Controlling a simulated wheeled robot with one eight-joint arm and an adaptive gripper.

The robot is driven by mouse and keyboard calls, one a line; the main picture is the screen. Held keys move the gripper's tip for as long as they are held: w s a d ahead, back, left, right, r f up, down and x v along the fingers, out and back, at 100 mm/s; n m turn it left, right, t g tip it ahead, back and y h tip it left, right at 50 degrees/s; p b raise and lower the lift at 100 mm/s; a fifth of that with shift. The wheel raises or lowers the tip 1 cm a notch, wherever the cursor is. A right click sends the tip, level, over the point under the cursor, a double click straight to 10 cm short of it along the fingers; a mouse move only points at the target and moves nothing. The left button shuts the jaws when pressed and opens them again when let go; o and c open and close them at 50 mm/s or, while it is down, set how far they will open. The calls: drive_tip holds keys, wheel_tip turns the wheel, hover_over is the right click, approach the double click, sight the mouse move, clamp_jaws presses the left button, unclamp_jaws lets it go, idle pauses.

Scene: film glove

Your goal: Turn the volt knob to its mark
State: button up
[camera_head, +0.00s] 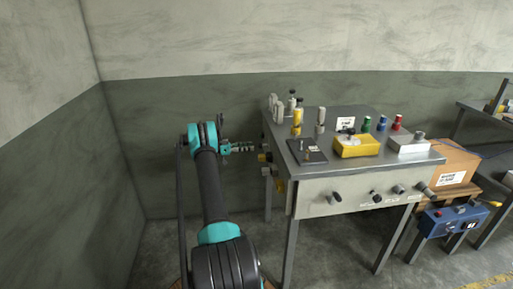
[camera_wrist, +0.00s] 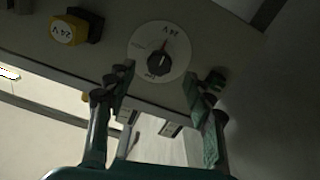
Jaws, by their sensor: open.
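The knob (camera_wrist: 158,62), dark with a small red mark, sits at the centre of a round white dial plate (camera_wrist: 175,42) in the wrist view. The plate's lettering looks tilted and is too blurred to read surely, so I cannot tell where its target mark is. My gripper (camera_wrist: 163,77) is open, with one finger on each side of the dial and the knob between them in the picture. The fingers appear apart from the knob. In the head view my gripper (camera_head: 243,147) is at the left side of the grey bench, and the dial face is not visible.
The grey bench (camera_head: 350,195) carries a yellow box (camera_head: 356,148), bottles and several front knobs. A cardboard box (camera_head: 453,166) stands to its right. Floor left of the bench is clear.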

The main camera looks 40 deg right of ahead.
drive_tip(key=shift+v, duration=2.8)
